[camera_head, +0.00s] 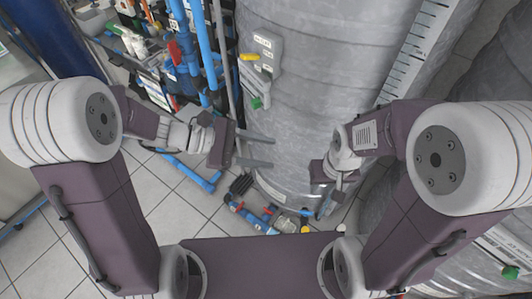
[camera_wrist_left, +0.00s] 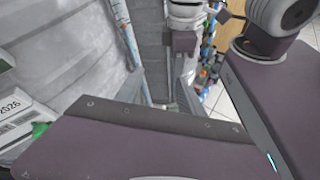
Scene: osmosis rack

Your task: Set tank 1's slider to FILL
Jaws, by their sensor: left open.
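A large grey tank (camera_head: 325,75) stands in the middle of the head view. It carries a grey slider panel (camera_head: 264,60) with small white labels that I cannot read, a yellow handle (camera_head: 249,57) at its upper left and a green part (camera_head: 257,103) at its lower end. My left gripper (camera_head: 262,149) is open and empty below the panel, its fingers pointing right in front of the tank, apart from the handle. My right gripper (camera_head: 332,203) hangs lower right before the tank; its finger gap is unclear. A panel with a green part (camera_wrist_left: 38,130) shows in the left wrist view.
Blue pipes (camera_head: 205,45) and valves crowd the left of the tank. Low pipework (camera_head: 262,222) lies at its foot. A white level scale (camera_head: 412,50) runs up its right side. Another grey tank (camera_head: 505,100) stands at the right. Tiled floor (camera_head: 185,205) is open at lower left.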

